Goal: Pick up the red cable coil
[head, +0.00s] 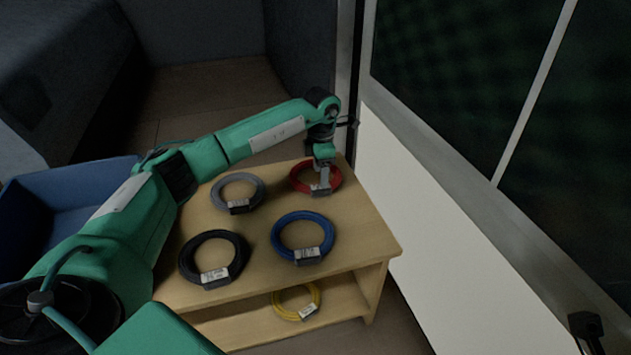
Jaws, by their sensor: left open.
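The red cable coil (298,184) lies flat at the back right of the wooden table's top, with a pale label block on its near side. My left arm reaches over the table from the left. My left gripper (322,182) points down at the coil's near right part and is open. It hides a piece of the coil and label. I cannot tell whether the fingers touch the coil or straddle it. My right gripper does not clearly show; a dark piece sits at the bottom right corner.
The wooden table (345,245) also bears a grey coil (222,186), a black coil (186,262) and a blue coil (279,232). A yellow coil (279,304) lies on the lower shelf. A white wall panel (440,240) stands close on the right. A blue bin (75,178) is at the left.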

